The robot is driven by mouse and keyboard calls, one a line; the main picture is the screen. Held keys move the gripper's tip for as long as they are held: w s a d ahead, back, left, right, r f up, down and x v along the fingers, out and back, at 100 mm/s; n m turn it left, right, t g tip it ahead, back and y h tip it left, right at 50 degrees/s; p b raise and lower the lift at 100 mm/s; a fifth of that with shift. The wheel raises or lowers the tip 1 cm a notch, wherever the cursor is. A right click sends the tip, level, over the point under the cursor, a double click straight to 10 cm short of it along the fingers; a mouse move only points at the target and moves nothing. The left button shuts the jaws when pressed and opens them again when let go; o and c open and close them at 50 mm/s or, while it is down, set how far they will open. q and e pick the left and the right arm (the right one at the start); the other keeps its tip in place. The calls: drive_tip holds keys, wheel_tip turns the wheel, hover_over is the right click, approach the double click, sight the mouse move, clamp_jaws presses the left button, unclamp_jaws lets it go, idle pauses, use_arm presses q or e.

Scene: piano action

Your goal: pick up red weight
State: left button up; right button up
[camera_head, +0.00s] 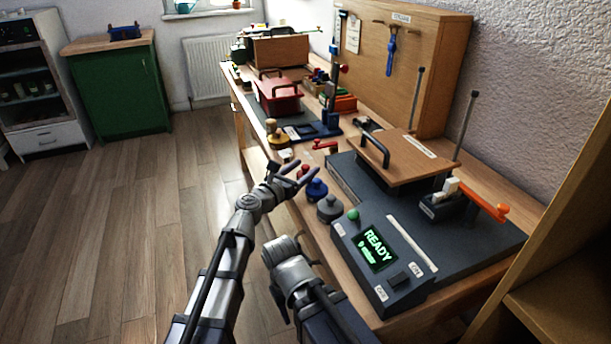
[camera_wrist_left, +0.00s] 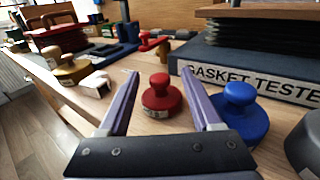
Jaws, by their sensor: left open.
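The red weight (camera_wrist_left: 161,95) is a round base with a knob, standing upright on the wooden bench. In the left wrist view it sits between and just beyond the fingers of my left gripper (camera_wrist_left: 160,85), which is open and empty. In the head view the red weight (camera_head: 304,171) shows only partly, behind the fingers of my left gripper (camera_head: 295,177). A blue weight (camera_wrist_left: 240,112) stands right beside the right-hand finger. My right gripper does not clearly show; an arm link of mine is low in the head view.
A grey weight (camera_head: 330,208) stands by the dark gasket tester (camera_head: 405,265), whose screen reads READY. A brass weight (camera_wrist_left: 66,66) and a small white block (camera_wrist_left: 97,82) are to the left. The tester's edge lies behind the red and blue weights.

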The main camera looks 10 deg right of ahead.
use_arm(q)
drive_tip(key=shift+w+d, duration=0.5)
drive_tip(key=shift+w, duration=0.05)
drive_tip(key=shift+s, duration=0.1)
drive_tip(key=shift+c, duration=0.2)
clamp_jaws()
